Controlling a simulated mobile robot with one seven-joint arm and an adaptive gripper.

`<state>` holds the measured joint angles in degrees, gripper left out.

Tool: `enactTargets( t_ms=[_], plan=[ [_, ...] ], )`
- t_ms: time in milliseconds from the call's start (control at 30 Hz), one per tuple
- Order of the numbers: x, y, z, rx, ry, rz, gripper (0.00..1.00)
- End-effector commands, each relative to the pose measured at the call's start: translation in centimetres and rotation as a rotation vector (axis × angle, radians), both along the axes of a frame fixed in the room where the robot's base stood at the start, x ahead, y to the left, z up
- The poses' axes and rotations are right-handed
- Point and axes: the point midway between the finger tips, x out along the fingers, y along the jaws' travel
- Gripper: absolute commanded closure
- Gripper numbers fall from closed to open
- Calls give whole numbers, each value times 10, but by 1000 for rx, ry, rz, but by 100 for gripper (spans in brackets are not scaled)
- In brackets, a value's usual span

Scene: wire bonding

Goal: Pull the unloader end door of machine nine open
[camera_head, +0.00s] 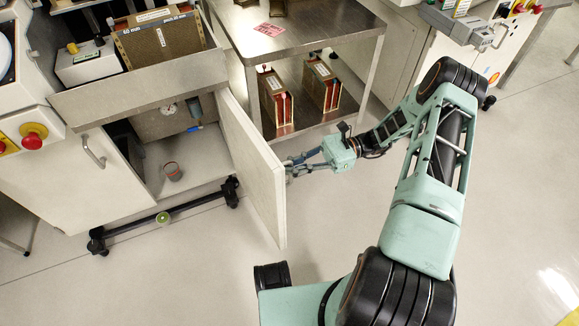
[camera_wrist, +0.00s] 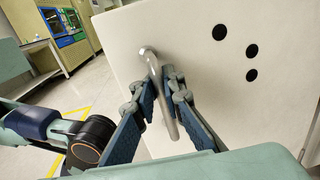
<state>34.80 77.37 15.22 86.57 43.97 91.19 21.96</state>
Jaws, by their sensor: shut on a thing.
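The white end door (camera_head: 255,168) stands swung out from the machine cabinet, hinged at its upper left side in the head view. In the wrist view the outer face of the door (camera_wrist: 212,95) fills the right half, with several black dots on it. A grey bar handle (camera_wrist: 160,90) sticks out from that face. My gripper (camera_head: 296,166) is at the door's outer side, and the door hides part of its fingertips in the head view. In the wrist view my gripper's blue-padded fingers (camera_wrist: 160,100) are shut around the handle, one on each side.
A wheeled foot bar (camera_head: 165,212) runs below the cabinet. The floor in front is clear.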

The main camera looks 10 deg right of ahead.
Motion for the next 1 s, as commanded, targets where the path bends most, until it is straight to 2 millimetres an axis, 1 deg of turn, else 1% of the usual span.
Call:
enactTargets(
  t_ms=[700, 733, 867, 900, 1000],
  plan=[
    [-3, -1, -2, -2, 5, 6, 100],
    [-3, -2, -2, -2, 6, 6, 90],
    [-2, -1, -2, -2, 5, 5, 76],
    [-2, -1, -1, -2, 4, 5, 74],
    [-1, -1, -1, -1, 3, 4, 74]
  ],
)
